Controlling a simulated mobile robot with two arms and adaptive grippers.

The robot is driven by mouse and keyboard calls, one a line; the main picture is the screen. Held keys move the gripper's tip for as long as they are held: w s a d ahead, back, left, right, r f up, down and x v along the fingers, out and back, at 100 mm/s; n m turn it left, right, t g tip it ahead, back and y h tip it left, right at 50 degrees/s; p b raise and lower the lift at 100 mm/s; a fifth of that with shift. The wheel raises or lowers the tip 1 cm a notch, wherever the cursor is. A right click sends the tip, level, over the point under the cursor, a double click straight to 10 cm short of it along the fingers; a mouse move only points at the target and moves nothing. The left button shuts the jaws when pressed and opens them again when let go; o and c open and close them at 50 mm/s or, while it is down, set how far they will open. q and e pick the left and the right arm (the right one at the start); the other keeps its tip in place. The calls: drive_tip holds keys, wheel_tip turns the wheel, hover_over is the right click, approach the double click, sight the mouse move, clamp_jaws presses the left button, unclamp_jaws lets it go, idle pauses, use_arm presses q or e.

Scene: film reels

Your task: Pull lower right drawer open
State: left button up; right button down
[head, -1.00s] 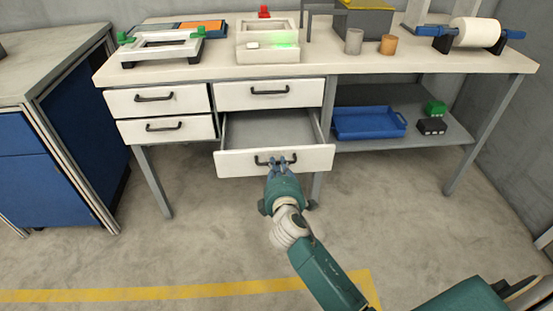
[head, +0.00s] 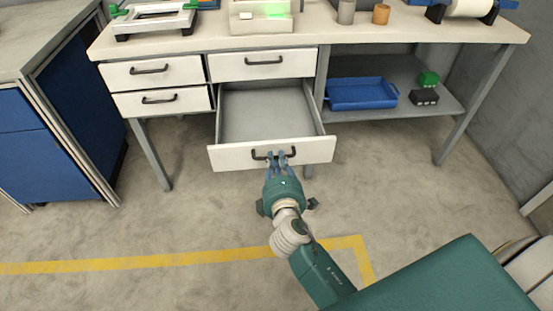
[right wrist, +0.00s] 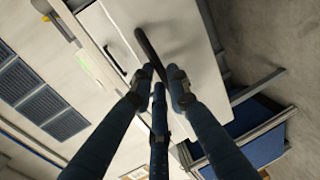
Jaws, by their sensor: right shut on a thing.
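The lower right drawer (head: 228,158) of the white drawer block is pulled well out, and its grey inside is empty. Its dark bar handle (head: 258,153) is on the white front. My right gripper (head: 276,158) is shut on this handle, its blue fingers around the bar. In the right wrist view the fingers of my right gripper (right wrist: 160,82) close about the dark handle (right wrist: 148,48) against the white front. My left gripper is not in view.
The workbench top (head: 350,35) is above the drawers. A blue tray (head: 362,94) and green and black boxes sit on the shelf at the right. A blue cabinet (head: 75,110) stands at the left. The floor before the drawer is open, with a yellow line (head: 150,264).

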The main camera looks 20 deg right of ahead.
drive_tip(key=c, duration=1.7)
unclamp_jaws()
drive_tip(key=shift+o, duration=0.2)
drive_tip(key=v, duration=1.2)
